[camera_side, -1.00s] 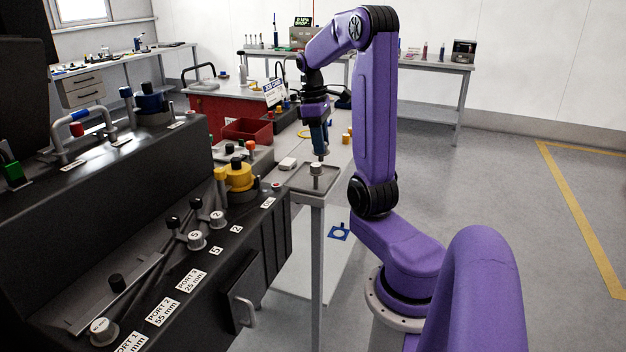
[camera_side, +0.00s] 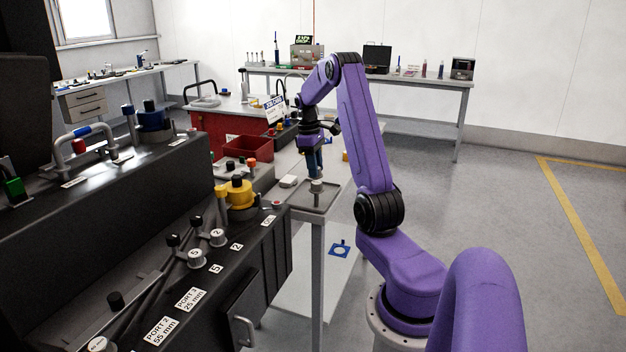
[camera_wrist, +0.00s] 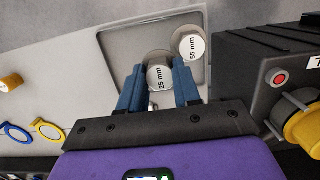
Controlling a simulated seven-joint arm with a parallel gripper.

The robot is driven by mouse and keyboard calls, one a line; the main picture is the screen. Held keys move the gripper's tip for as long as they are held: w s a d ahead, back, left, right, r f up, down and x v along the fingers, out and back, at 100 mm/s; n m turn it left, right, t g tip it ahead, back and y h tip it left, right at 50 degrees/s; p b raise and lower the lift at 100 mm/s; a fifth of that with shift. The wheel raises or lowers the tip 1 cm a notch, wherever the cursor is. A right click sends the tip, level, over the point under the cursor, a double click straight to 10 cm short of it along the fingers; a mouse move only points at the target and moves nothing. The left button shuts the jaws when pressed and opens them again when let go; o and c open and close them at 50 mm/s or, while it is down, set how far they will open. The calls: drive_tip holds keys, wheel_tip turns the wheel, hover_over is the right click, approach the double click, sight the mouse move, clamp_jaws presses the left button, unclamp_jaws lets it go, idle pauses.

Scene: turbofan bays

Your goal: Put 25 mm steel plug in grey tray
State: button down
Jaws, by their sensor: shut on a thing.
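The 25 mm steel plug (camera_wrist: 160,77), a pale round cap with a printed label, sits between my blue fingertips in the wrist view. My gripper (camera_wrist: 161,86) is shut on it; it also shows above the tray in the side view (camera_side: 315,172). The grey tray (camera_wrist: 118,45) lies beneath, and its rim shows in the side view (camera_side: 326,209). The plug is over the tray's interior; I cannot tell whether its base touches the floor. A second plug labelled 55 mm (camera_wrist: 191,46) stands close beside it in the tray.
A black console with a yellow fitting (camera_side: 240,193) stands left of the tray; the fitting is at the right in the wrist view (camera_wrist: 305,130). Tray floor left of the plugs is clear.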

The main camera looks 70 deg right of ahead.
drive_tip(key=shift+w+d+f, duration=0.3)
drive_tip(key=shift+d+f, duration=0.05)
drive_tip(key=shift+f, duration=0.2)
drive_tip(key=shift+w+d+f, duration=0.3)
drive_tip(key=shift+d+f, duration=0.05)
drive_tip(key=shift+f, duration=1.8)
drive_tip(key=shift+f, duration=0.15)
drive_tip(key=c, duration=0.8)
unclamp_jaws()
drive_tip(key=r, duration=0.4)
drive_tip(key=w+r, duration=0.1)
drive_tip(key=r, duration=0.3)
drive_tip(key=w+r, duration=0.1)
drive_tip(key=r, duration=0.3)
drive_tip(key=shift+r, duration=0.1)
